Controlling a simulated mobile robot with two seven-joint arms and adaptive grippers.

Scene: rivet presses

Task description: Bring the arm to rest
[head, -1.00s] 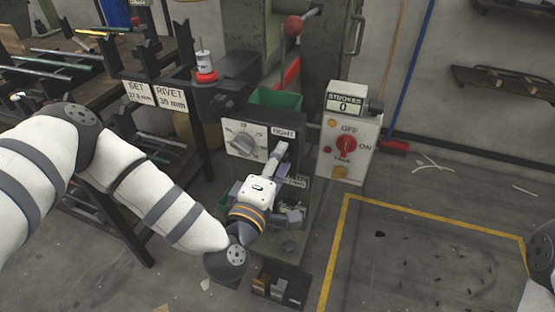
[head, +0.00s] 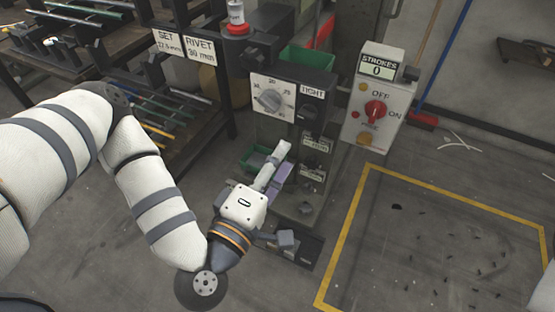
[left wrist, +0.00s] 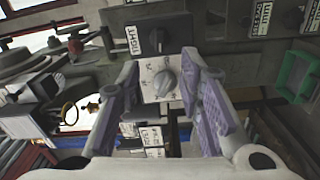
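My left arm comes in from the left, with its white left gripper (head: 280,165) just below and in front of the dial panel. The left wrist view shows the gripper's two purple-padded fingers (left wrist: 160,68) spread wide with nothing between them. The grey dial knob (head: 269,100) on the white panel is apart from the fingers; in the left wrist view the knob (left wrist: 165,83) shows beyond the gap. My right gripper is not in view; only a white piece of my own body shows at the right edge.
A control box (head: 379,104) with a red switch and a strokes counter reading 0 stands right of the press. A green bin (head: 258,160) is close behind the gripper. A rack (head: 72,52) with rods is at upper left.

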